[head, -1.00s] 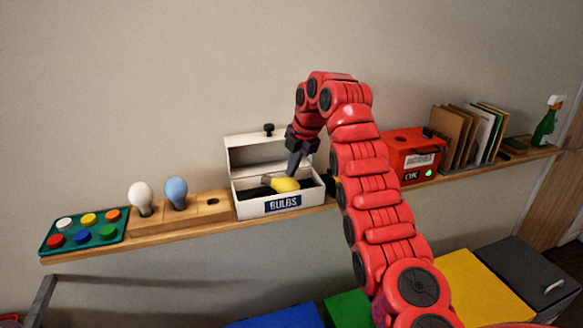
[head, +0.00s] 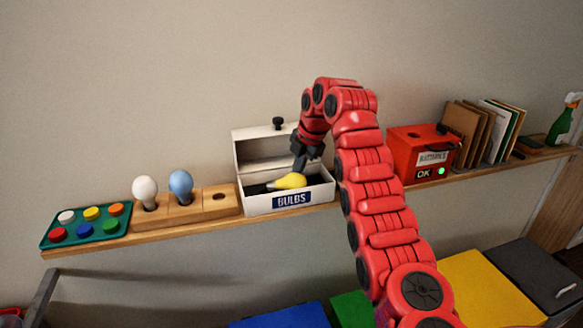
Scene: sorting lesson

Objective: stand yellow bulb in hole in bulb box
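The yellow bulb (head: 291,181) lies on its side in the white box labelled BULBS (head: 262,203), whose lid is open. A wooden block (head: 210,210) left of the box holds a white bulb (head: 145,188) and a blue bulb (head: 180,184), both upright. The hole (head: 220,196) at the block's right end is empty. My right gripper (head: 299,172) reaches down into the white box, with its fingers at the yellow bulb. Whether they are closed on it is too small to tell. My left gripper is out of view.
All this stands on a narrow wooden shelf (head: 150,236). A button tray (head: 122,220) is at the left end. A red battery box (head: 405,145), upright folders (head: 465,125) and a green spray bottle (head: 563,125) are at the right. Coloured bins stand below.

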